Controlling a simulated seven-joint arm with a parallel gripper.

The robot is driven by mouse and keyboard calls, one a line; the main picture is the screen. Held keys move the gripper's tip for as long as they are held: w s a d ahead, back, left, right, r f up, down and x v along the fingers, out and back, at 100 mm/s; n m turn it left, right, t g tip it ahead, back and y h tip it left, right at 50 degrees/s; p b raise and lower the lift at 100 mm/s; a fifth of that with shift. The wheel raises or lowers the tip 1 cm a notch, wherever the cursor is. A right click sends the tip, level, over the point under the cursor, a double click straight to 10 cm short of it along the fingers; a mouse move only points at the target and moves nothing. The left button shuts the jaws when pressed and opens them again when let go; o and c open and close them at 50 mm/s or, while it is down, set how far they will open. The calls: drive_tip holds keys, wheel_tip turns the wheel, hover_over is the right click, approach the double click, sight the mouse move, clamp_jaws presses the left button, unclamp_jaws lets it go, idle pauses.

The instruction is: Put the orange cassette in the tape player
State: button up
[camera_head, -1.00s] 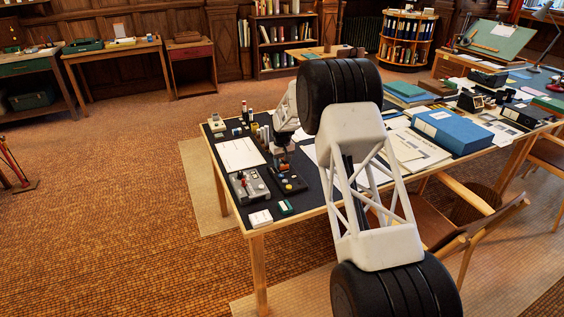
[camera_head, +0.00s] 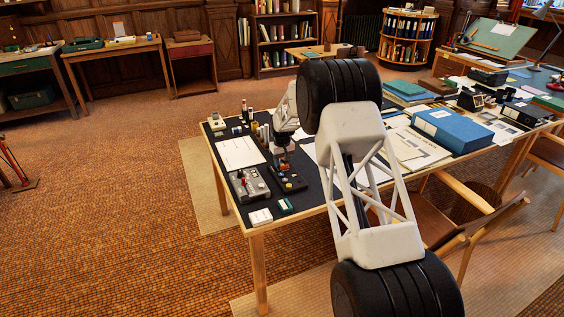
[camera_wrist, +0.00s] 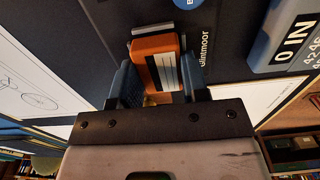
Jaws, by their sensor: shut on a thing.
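The orange cassette (camera_wrist: 158,62) with a white striped label is between the two blue fingers of my gripper (camera_wrist: 160,88) in the wrist view. My gripper is shut on it. In the head view my gripper (camera_head: 283,160) is low over the desk, and the cassette shows only as a small orange patch. A black unit (camera_head: 291,183) with small coloured controls, seemingly the tape player, lies just below it. In the wrist view the cassette is over a dark surface with the lettering "lintmoor", near a pale slot-like edge. I cannot tell whether it touches that edge.
A grey device (camera_head: 249,185) with a red knob lies left of the black unit. A white sheet (camera_head: 239,153) and several small upright items (camera_head: 258,132) are behind. A small white card (camera_head: 260,217) and a green box (camera_head: 285,206) lie in front. A blue box file (camera_head: 452,130) is at right.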

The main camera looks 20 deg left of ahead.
drive_tip(key=o, duration=1.3)
drive_tip(key=shift+f, duration=0.1)
drive_tip(key=shift+r, duration=3.55)
